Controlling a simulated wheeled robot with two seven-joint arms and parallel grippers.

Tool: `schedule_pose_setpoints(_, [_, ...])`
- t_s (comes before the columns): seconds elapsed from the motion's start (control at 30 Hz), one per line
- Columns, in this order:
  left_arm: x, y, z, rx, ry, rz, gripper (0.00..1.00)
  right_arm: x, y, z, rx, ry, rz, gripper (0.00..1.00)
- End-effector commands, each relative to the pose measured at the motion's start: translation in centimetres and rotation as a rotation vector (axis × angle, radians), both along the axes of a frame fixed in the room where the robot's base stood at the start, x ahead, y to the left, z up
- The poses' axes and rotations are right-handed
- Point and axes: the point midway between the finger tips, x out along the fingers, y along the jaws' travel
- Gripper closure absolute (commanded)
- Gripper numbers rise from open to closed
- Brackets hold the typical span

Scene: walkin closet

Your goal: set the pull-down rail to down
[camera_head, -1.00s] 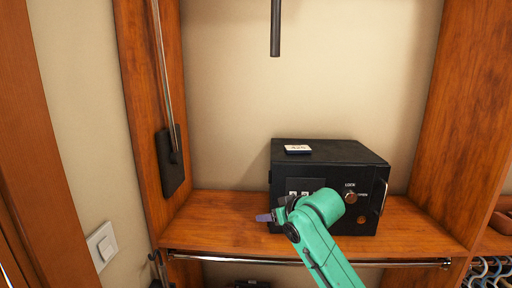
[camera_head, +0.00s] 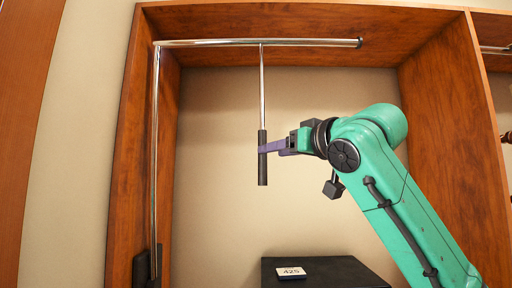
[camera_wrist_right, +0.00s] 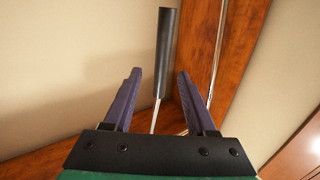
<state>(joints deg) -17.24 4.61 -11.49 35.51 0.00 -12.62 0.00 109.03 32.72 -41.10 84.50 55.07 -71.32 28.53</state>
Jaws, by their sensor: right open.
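The pull-down rail (camera_head: 300,43) is a chrome bar high in the wardrobe bay, held up by a side arm (camera_head: 155,150) at the left. A thin rod hangs from it and ends in a black handle (camera_head: 262,172). My right gripper (camera_head: 264,149) is at the handle in the head view. In the right wrist view the handle (camera_wrist_right: 167,50) stands between the two open purple fingers (camera_wrist_right: 156,98), with no finger clearly pressing on it. My left gripper is not in view.
A black safe (camera_head: 335,272) with a small card marked 425 (camera_head: 291,272) stands below the handle. Wooden side panels (camera_head: 455,120) bound the bay left and right.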

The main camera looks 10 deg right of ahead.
Motion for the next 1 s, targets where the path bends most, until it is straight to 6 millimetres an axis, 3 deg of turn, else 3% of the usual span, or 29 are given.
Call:
schedule_pose_setpoints(0.03, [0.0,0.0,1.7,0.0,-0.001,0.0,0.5,1.4,0.5,0.8,0.0,0.004,0.0,0.43])
schedule_pose_setpoints(0.3, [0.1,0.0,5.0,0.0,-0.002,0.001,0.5,7.1,2.5,0.6,0.001,0.001,0.0,0.43])
schedule_pose_setpoints(0.43, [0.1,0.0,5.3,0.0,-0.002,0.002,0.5,8.1,2.9,0.2,-0.001,-0.001,0.0,0.43])
schedule_pose_setpoints(0.67, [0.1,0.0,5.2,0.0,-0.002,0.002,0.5,8.2,2.9,0.0,-0.001,-0.001,0.0,0.43])
schedule_pose_setpoints(0.8, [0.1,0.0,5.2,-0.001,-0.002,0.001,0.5,8.2,2.9,0.0,-0.001,-0.001,0.0,0.97])
schedule_pose_setpoints(1.0, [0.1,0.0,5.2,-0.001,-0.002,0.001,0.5,8.1,2.9,0.0,0.0,-0.002,0.0,1.0])
